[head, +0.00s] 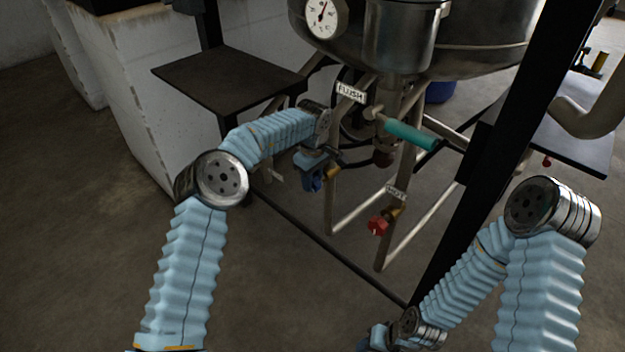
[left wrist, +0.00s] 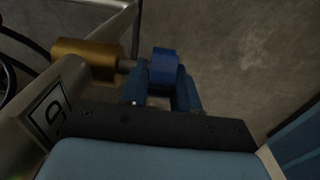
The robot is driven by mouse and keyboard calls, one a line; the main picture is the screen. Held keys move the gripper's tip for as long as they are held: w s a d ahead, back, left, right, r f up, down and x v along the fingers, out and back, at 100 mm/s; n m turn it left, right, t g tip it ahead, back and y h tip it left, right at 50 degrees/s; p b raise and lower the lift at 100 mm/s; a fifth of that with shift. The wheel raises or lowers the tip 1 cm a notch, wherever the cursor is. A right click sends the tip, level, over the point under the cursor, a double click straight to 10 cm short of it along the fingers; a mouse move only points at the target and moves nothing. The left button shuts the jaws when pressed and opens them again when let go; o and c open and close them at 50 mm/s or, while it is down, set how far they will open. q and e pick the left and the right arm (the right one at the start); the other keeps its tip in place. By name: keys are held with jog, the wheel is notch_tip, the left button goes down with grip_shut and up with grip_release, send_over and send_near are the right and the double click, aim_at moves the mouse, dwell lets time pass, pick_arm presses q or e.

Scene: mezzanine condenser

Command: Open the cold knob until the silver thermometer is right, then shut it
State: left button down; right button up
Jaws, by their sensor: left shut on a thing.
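The blue cold knob (left wrist: 164,68) sits on a brass valve body (left wrist: 88,60) in the left wrist view. My left gripper (head: 313,183) is shut on it, with one finger on each side in the left wrist view (left wrist: 163,88). In the head view the gripper mostly hides the knob. The thermometer, a white round dial (head: 321,17) with a metal rim and a red needle, is on the vessel at the top; its needle points up, slightly right, and its figures are too small to read. My right gripper (head: 374,340) is low at the bottom edge, its fingers unclear.
A red knob (head: 377,227) under a tag (head: 396,193) is right of the left gripper. A teal lever (head: 411,135) is above, near a FLUSH tag (head: 350,92). Pipe legs and a black post (head: 500,140) stand close by. A dark shelf (head: 228,82) is at left.

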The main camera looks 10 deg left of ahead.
pick_arm(q)
jog(key=shift+a+f+g+h, duration=0.1)
jog(key=shift+g+h, duration=0.6)
jog(key=shift+h, duration=0.3)
jog(key=c, duration=0.9)
grip_release()
